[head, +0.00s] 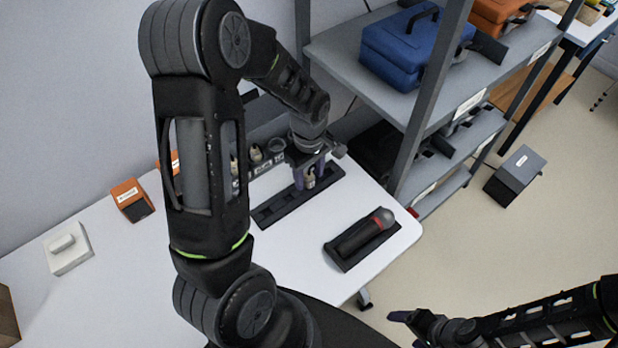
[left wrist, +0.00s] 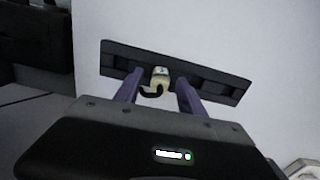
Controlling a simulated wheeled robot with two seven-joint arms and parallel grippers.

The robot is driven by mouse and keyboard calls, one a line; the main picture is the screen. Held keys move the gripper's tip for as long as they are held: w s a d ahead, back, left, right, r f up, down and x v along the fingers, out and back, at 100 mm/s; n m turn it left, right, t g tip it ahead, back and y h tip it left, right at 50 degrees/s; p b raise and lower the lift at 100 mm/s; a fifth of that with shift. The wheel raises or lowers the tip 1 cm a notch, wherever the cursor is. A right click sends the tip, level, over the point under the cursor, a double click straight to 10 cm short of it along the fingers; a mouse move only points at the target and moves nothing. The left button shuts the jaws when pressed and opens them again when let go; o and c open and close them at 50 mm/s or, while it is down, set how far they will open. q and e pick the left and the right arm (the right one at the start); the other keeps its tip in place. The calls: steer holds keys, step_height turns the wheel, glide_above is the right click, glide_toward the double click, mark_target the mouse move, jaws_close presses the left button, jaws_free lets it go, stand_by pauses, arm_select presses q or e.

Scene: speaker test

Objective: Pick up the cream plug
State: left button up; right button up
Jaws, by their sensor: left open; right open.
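A small cream plug (head: 310,181) with a dark label stands in a long black holder (head: 272,212) on the white table. In the left wrist view the plug (left wrist: 160,76) has a dark curved piece at its near side, and the holder (left wrist: 222,86) runs behind it. My left gripper (head: 309,176) is over the holder, open, its purple fingers on either side of the plug. In the left wrist view the fingers (left wrist: 159,90) stand apart with gaps to the plug. My right gripper (head: 404,317) is away at the bottom right, off the table, and empty.
Other cream plugs (head: 255,153) stand in a labelled rack behind, partly hidden by my left arm. A microphone (head: 380,219) lies in a black cradle (head: 345,262) to the right. An orange box (head: 131,196) and a white device (head: 68,250) are left. A grey shelf (head: 340,48) stands behind right.

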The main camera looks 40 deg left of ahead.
arm_select(q)
steer(key=shift+c, duration=0.2)
stand_by(0.3)
jaws_close()
stand_by(0.4)
